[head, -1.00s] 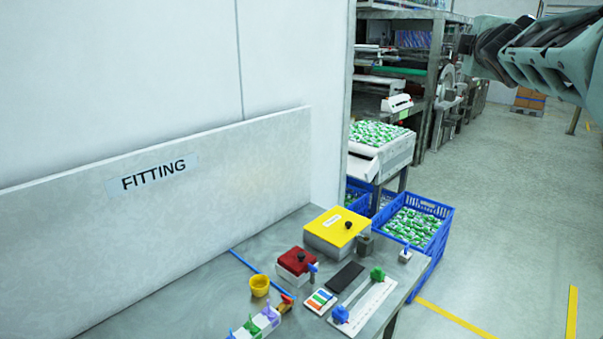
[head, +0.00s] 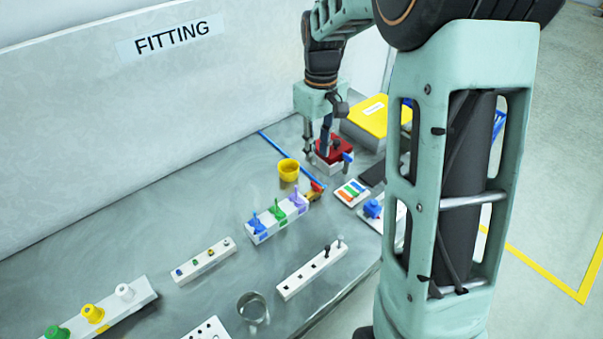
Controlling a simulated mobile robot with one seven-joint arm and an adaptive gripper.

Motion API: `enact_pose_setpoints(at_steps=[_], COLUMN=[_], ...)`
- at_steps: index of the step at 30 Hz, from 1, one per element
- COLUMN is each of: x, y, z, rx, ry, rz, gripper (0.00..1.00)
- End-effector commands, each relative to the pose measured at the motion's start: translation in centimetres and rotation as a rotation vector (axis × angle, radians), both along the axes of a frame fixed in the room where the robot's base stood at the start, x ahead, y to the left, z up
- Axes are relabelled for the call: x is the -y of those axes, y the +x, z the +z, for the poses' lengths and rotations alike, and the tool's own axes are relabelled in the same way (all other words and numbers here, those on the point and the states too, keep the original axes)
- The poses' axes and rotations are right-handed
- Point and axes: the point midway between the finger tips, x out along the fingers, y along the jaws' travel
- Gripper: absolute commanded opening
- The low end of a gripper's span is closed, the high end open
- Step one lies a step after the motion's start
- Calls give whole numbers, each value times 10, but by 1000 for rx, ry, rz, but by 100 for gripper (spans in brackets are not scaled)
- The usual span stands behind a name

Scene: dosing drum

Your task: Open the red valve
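A white box with a red top (head: 342,155) stands on the bench, with a blue piece (head: 347,157) at its front right corner. A small red and orange piece (head: 315,190) lies at the end of a white block (head: 262,237) that carries blue, green and purple handles. I cannot tell which red part is the valve. My gripper (head: 317,155) points down at the left side of the red-topped box. Its fingers look apart, with nothing seen between them. It hides part of the red top and its black knob. I cannot tell whether it touches the box.
A yellow-lidded box (head: 367,116) stands just behind. Several white racks, one with dark pegs (head: 312,268), stand nearer. My arm blocks the right side. The bench's middle left is clear.

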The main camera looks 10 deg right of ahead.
Motion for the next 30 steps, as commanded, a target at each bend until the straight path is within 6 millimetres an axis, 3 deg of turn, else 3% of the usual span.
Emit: enact_pose_setpoints(at_steps=[5, 18, 30], x=[-1, -1, -1], y=[-2, -2, -1], z=[-20, -95, -107], rx=[-10, -7, -3], ry=[3, 2, 2], rz=[-1, 1, 1], gripper=[22, 22, 22])
